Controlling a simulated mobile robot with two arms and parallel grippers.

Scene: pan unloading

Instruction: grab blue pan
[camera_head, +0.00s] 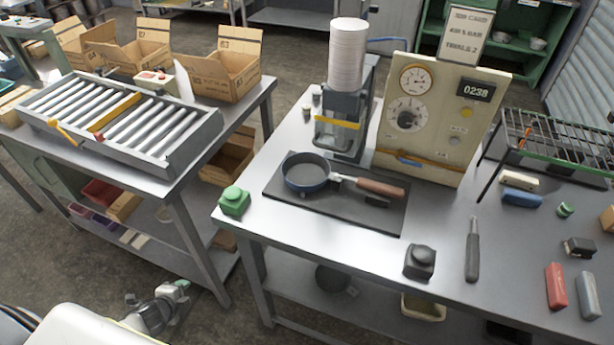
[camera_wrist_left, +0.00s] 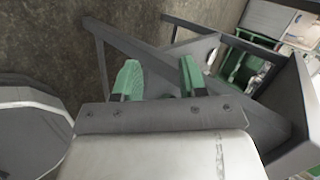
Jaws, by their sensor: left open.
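The blue pan (camera_head: 307,172) sits on a dark mat (camera_head: 350,217) on the right-hand metal table. Its dark inside faces up, and its brown handle (camera_head: 380,187) points right. My left gripper (camera_head: 180,288) is low at the lower left in the head view, in front of the tables and well apart from the pan. In the left wrist view its two green fingers (camera_wrist_left: 160,80) are spread with nothing between them. The pan does not show in the left wrist view. My right gripper is in neither view.
A green block (camera_head: 234,201) stands left of the mat and a black knobbed block (camera_head: 420,262) at its front right. A gauge panel (camera_head: 432,118) and a machine with stacked discs (camera_head: 347,60) stand behind. A roller conveyor (camera_head: 120,118) is on the left table. Floor shows between the tables.

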